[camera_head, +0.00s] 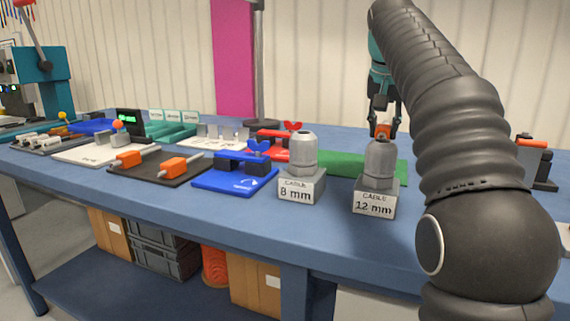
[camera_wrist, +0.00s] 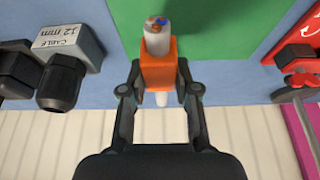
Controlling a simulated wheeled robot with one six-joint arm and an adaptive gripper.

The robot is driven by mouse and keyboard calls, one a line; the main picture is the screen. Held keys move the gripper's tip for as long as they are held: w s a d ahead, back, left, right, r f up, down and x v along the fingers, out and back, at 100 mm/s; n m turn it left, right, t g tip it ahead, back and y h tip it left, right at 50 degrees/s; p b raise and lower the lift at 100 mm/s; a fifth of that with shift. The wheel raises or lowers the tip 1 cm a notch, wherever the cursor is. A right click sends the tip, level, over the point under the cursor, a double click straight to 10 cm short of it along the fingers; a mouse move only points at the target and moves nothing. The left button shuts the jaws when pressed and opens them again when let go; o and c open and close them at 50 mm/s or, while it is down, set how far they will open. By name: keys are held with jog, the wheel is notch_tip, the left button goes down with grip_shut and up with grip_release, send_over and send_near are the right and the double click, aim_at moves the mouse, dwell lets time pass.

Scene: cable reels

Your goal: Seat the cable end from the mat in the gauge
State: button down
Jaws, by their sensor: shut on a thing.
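My gripper (camera_head: 383,126) is shut on a cable end with an orange block body (camera_wrist: 159,68). Its orange also shows in the head view (camera_head: 381,132), behind and above the 12 mm gland. In the wrist view a pale cable stub with coloured cores (camera_wrist: 157,38) sticks out of the block away from me. Another pale length shows between my fingers (camera_wrist: 162,99). The cable end is over the green mat (camera_head: 335,166); its height above the mat is unclear. A dark box with a lit green display (camera_head: 129,121), possibly the gauge, stands far left.
The 8 mm gland block (camera_head: 302,185) and 12 mm gland block (camera_head: 376,198) stand at the front edge. Nearby are a blue clamp (camera_head: 235,180), a red clamp (camera_head: 274,142) and a dark plate with two orange cable ends (camera_head: 155,168). A black stand (camera_head: 540,165) is right.

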send_over(355, 166)
jog(key=s, duration=0.1)
jog(key=f, duration=0.4)
jog(key=shift+a, duration=0.4)
notch_tip(355, 166, down, 3)
jog(key=shift+d+f, duration=0.1)
jog(key=shift+s+r, duration=0.2)
jog(key=shift+r, duration=0.2)
